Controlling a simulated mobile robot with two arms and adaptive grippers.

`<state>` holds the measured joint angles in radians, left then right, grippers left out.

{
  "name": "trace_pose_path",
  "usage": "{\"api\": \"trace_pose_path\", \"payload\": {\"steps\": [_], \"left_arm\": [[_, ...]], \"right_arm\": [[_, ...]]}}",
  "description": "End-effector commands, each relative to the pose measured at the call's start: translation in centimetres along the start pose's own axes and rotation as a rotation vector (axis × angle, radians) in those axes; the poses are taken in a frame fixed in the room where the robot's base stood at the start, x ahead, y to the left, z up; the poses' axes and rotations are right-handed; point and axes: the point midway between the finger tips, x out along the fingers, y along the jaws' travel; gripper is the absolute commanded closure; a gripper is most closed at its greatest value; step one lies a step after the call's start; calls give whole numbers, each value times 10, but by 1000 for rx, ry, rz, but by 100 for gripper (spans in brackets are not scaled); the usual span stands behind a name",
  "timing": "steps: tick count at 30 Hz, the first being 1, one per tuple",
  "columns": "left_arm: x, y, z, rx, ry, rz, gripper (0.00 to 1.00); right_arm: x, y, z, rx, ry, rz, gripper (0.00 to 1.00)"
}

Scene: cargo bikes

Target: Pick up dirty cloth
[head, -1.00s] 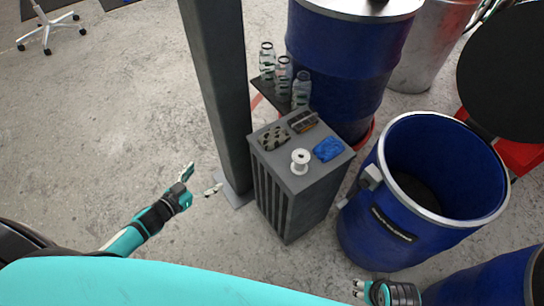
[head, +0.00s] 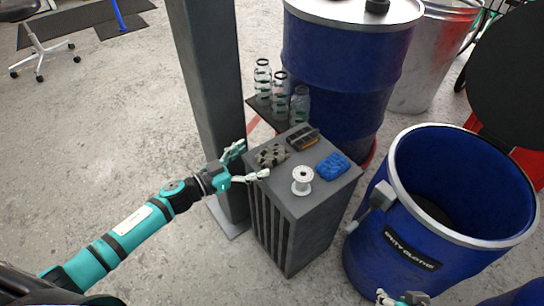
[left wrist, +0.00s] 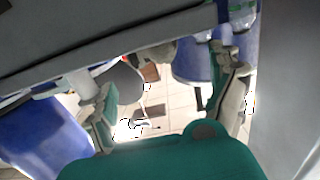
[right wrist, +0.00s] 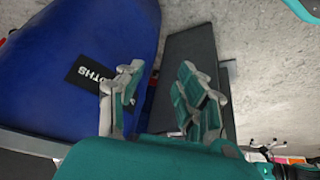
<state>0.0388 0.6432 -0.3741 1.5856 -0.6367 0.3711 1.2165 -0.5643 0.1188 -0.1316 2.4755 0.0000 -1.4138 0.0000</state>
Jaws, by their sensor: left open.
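A crumpled grey-beige cloth with dark blotches (head: 272,156) lies on the left part of the grey cabinet's top (head: 316,197) in the head view; it looks like the dirty cloth. My left gripper (head: 250,163) is open and empty at the cabinet's left edge, just left of the cloth, its fingers pointing toward it. In the left wrist view my left fingers (left wrist: 165,85) stand wide apart; I cannot pick out the cloth there for sure. My right gripper (head: 402,299) shows at the bottom edge, low by the blue barrel. In the right wrist view its fingers (right wrist: 165,90) are apart and empty.
A white spool (head: 302,181), a blue cloth (head: 332,167) and a dark box-like item (head: 302,137) share the cabinet top. A grey post (head: 208,90) stands close behind my left gripper. Bottles (head: 280,98) stand behind. An open blue barrel (head: 410,243) labelled for dirty cloths stands right.

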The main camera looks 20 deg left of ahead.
Motion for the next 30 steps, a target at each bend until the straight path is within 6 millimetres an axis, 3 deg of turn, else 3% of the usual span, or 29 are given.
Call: {"api": "trace_pose_path", "payload": {"steps": [3,10,21,30], "left_arm": [[14,0,1,1,1,0,8],[26,0,2,0,0,-1,8],[66,3,3,-1,0,-1,8],[70,3,2,0,-2,-1,8]], "right_arm": [[3,-2,-13,-2,61,-4,64],[5,-4,-29,-4,138,-8,64],[1,-12,-87,-10,425,-24,64],[-2,-12,-92,-10,451,-25,64]]}}
